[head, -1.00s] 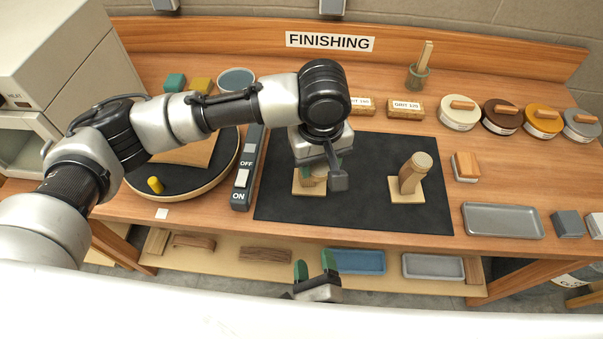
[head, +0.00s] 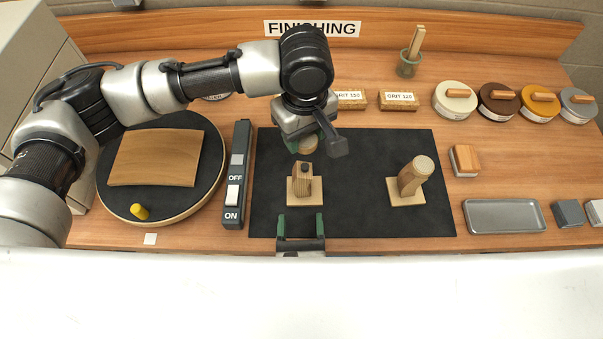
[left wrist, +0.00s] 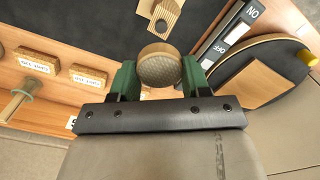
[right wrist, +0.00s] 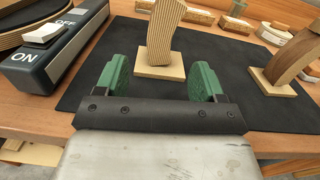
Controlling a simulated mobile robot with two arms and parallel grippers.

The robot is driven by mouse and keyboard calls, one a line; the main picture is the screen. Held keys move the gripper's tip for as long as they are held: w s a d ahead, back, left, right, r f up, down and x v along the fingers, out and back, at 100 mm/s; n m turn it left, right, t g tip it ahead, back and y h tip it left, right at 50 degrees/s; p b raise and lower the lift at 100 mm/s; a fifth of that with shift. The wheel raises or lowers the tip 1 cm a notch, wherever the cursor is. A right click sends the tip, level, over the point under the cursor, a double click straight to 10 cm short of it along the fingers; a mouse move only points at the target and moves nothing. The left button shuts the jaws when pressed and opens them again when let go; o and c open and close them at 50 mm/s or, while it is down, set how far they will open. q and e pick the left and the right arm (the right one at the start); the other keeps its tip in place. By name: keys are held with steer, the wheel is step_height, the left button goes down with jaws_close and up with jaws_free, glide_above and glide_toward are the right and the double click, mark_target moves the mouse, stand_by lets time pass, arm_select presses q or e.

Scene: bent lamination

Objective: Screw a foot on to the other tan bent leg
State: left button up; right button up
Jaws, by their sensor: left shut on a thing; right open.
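A tan bent leg (head: 302,180) stands upright on a small square base on the black mat (head: 350,195), with a dark stud bare on its top. My left gripper (head: 306,143) is shut on a round foot (left wrist: 158,68), which it holds behind and apart from the stud. The foot is partly hidden in the head view. The other tan bent leg (head: 409,180) stands to the right on its own base, with a round foot (head: 423,165) on top. My right gripper (head: 301,222) is open and empty at the mat's front edge, in front of the left leg (right wrist: 160,38).
An ON/OFF switch box (head: 236,175) and a turntable (head: 213,190) with a curved wood panel stand left of the mat. Grit blocks (head: 399,100) and round tins (head: 455,100) line the back. A grey tray (head: 503,215) lies at the right. The mat between the legs is clear.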

mark_target(300, 176)
arm_select(q)
steer(key=shift+s+r, duration=0.25)
steer(key=shift+s, duration=0.4)
arm_select(e)
steer(key=shift+s+r, duration=0.2)
steer(key=shift+s, duration=0.3)
arm_select(q)
steer(key=shift+w+f, duration=0.15)
steer(key=shift+w, duration=0.25)
arm_select(e)
steer(key=w, duration=1.2)
steer(key=shift+w+a+f, duration=0.1)
steer(key=shift+w+f, duration=0.05)
steer(key=shift+w, duration=0.15)
arm_select(q)
steer(key=shift+s, duration=0.1)
arm_select(e)
jaws_close()
arm_select(q)
steer(key=shift+a+f, duration=0.1)
steer(key=shift+f, duration=2.4)
